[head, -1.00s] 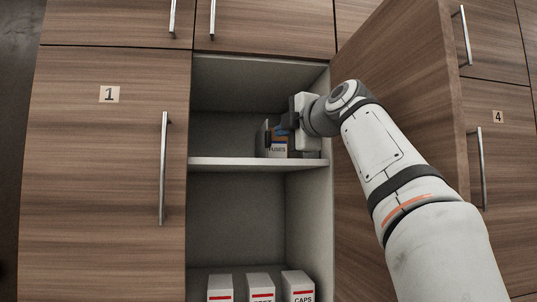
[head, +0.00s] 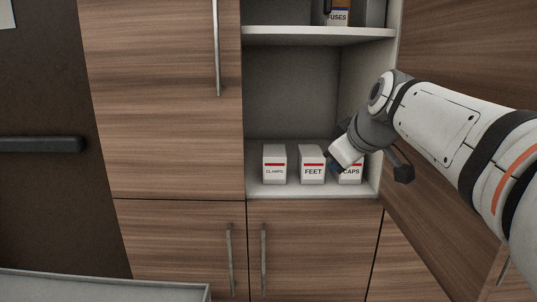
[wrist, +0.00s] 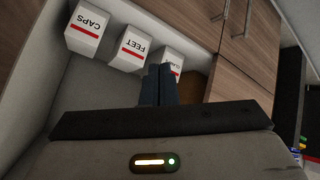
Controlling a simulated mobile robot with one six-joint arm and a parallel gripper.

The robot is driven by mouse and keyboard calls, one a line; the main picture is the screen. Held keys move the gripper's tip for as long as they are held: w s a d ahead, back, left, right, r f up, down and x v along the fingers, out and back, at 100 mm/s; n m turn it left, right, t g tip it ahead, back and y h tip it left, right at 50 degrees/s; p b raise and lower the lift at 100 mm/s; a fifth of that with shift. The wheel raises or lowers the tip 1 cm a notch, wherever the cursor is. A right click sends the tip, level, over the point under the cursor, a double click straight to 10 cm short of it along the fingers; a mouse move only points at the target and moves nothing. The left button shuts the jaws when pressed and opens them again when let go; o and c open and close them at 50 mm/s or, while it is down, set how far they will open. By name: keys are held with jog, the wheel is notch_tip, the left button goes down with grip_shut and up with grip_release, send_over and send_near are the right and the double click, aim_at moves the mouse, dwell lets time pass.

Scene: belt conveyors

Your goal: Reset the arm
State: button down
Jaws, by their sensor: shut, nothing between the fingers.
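My arm reaches in from the right, folded at the wrist in front of the open cabinet. My gripper (head: 332,165) is before the lower compartment, beside the FEET and CAPS boxes, and partly covers the CAPS box in the head view. In the wrist view its two dark blue fingers (wrist: 158,84) are together with nothing between them.
White boxes CLAMPS (head: 274,165), FEET (head: 311,166) and CAPS (head: 351,172) stand on the lower shelf. A FUSES box (head: 337,17) stands on the upper shelf (head: 300,36). The open cabinet door (head: 450,220) is at right. A grey surface (head: 100,288) is at lower left.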

jog(key=s+f+m+g+h+p, duration=0.1)
jog(key=s+f+m+g, duration=0.5)
jog(key=s+f, duration=1.4)
notch_tip(320, 180, down, 5)
jog(key=shift+s+d+r+m+h+p, duration=0.25)
jog(key=shift+d+m+h, duration=0.35)
jog(key=shift+m, duration=0.6)
jog(key=shift+a, duration=0.15)
